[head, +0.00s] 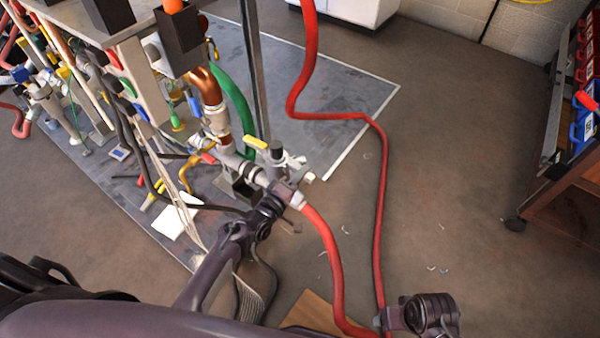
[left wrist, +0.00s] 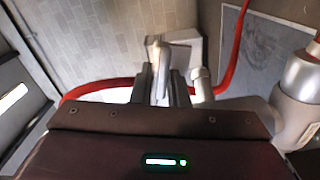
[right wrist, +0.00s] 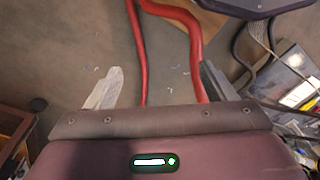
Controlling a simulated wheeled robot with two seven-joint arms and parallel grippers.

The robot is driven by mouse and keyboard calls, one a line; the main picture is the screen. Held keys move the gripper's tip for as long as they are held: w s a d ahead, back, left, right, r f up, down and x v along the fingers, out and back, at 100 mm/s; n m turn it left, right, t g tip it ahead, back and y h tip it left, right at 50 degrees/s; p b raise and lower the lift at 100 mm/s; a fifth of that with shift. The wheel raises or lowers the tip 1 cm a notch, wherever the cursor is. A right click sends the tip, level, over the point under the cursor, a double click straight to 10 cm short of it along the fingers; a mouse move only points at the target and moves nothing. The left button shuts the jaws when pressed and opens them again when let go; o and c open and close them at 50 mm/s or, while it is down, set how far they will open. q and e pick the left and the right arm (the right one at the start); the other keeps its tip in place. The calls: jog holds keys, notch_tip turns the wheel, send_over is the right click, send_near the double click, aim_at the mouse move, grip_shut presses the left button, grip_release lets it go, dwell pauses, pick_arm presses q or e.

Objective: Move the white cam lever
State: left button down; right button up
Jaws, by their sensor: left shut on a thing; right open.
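The white cam lever (left wrist: 157,58) shows as a pale narrow piece between the two fingers of my left gripper (left wrist: 161,86) in the left wrist view. The left gripper (head: 283,196) is shut on it. In the head view it is at the pipe coupling (head: 297,199) where the red hose joins, and the gripper hides much of the lever. I cannot tell the lever's exact angle. My right gripper (right wrist: 152,88) is open and apart from the coupling, low at the right in the head view. The red hose (right wrist: 183,22) passes behind its fingers.
The red hose (head: 331,258) runs from the coupling down across the floor. A yellow-handled valve (head: 255,143) and a green hose (head: 238,105) are just behind. A cart (head: 566,190) stands at the far right.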

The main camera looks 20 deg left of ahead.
pick_arm(q)
jog(key=shift+a+r+n+p, duration=0.15)
jog(key=shift+r+n+p, duration=0.45)
jog(key=shift+n, duration=0.5)
pick_arm(e)
jog(key=shift+w+d+f, duration=0.1)
jog(key=shift+d+f, duration=0.05)
jog(key=shift+f, duration=1.35)
jog(key=shift+d+f, duration=0.15)
jog(key=shift+f, duration=1.3)
pick_arm(q)
jog(key=shift+f, duration=0.1)
jog(key=c, duration=1.7)
grip_release()
jog(key=p+v, duration=0.1)
jog(key=v, duration=0.6)
jog(key=shift+s+a+p, duration=0.2)
jog(key=shift+s+p, duration=0.1)
pick_arm(e)
jog(key=shift+t, duration=0.3)
jog(key=f, duration=0.3)
jog(key=d+f, duration=0.1)
jog(key=shift+s+f, duration=0.15)
jog(key=shift+s, duration=0.25)
